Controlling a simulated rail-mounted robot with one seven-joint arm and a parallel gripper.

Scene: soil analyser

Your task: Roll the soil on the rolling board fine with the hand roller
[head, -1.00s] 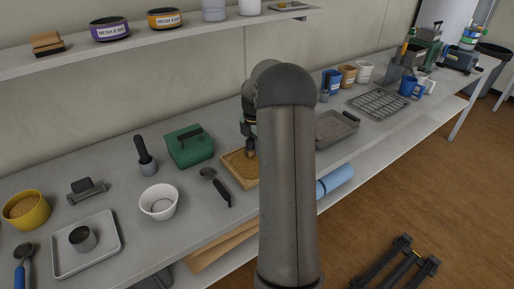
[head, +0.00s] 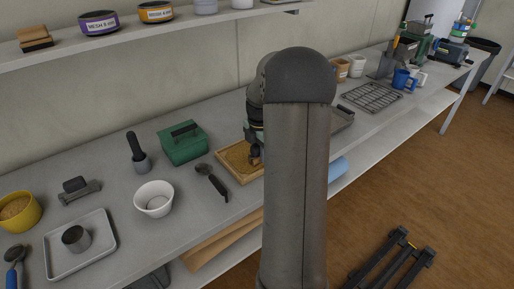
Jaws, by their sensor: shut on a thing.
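The rolling board (head: 234,171) is a shallow wooden tray with a raised rim on the grey bench, left of my arm. Brown soil (head: 236,155) covers its inside. My gripper (head: 256,153) is over the right part of the board, partly hidden behind my own arm. It is shut on a small brownish thing low at the soil, which appears to be the hand roller (head: 256,161). Most of the roller is hidden, and I cannot tell whether it touches the soil.
A green box (head: 184,143) stands behind the board. A black-handled scoop (head: 211,181) lies just left of it, and a white bowl (head: 154,199) is further left. A wire rack (head: 371,97) lies to the right. A shelf (head: 130,45) runs above the bench.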

